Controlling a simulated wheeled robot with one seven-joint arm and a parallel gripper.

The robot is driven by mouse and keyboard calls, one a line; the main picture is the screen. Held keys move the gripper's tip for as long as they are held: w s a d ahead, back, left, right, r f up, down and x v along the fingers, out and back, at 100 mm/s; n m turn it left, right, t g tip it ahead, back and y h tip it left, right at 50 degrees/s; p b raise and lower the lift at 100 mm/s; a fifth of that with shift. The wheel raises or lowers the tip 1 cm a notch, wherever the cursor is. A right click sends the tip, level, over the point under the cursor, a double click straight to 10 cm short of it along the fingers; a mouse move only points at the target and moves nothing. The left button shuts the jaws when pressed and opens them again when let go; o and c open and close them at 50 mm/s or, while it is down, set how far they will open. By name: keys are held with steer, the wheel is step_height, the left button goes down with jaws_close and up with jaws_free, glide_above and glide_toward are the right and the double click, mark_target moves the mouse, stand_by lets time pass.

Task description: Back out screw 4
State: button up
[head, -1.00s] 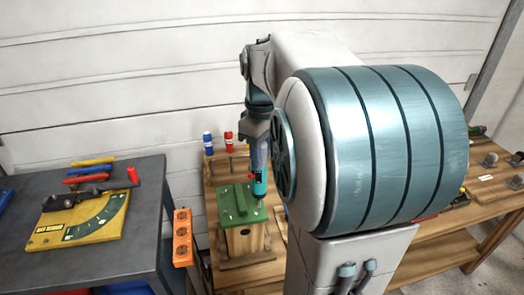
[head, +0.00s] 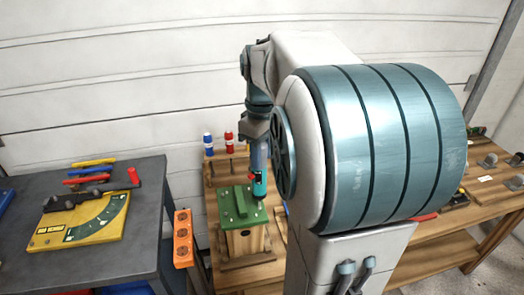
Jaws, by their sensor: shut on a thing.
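A wooden box (head: 245,243) with a green lid (head: 232,206) stands on the low wooden bench. A raised green bar runs along the lid. My gripper (head: 257,140) points down over the lid's right side, partly hidden by my arm. It is shut on a power screwdriver (head: 259,184) with a teal and dark body and a small red part. The screwdriver's lower end is at the lid's right corner; I cannot tell whether its bit touches a screw. Screw 4 cannot be made out at this size.
An orange holder (head: 183,238) with round sockets hangs at the grey table's (head: 130,245) edge. A yellow board with a green scale (head: 85,225) lies on that table. A blue bottle (head: 208,144) and a red one (head: 229,142) stand behind the box. My arm covers the right middle.

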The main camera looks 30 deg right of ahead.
steer(key=shift+r+p, duration=2.35)
steer(key=shift+r, duration=1)
steer(key=shift+f, duration=0.1)
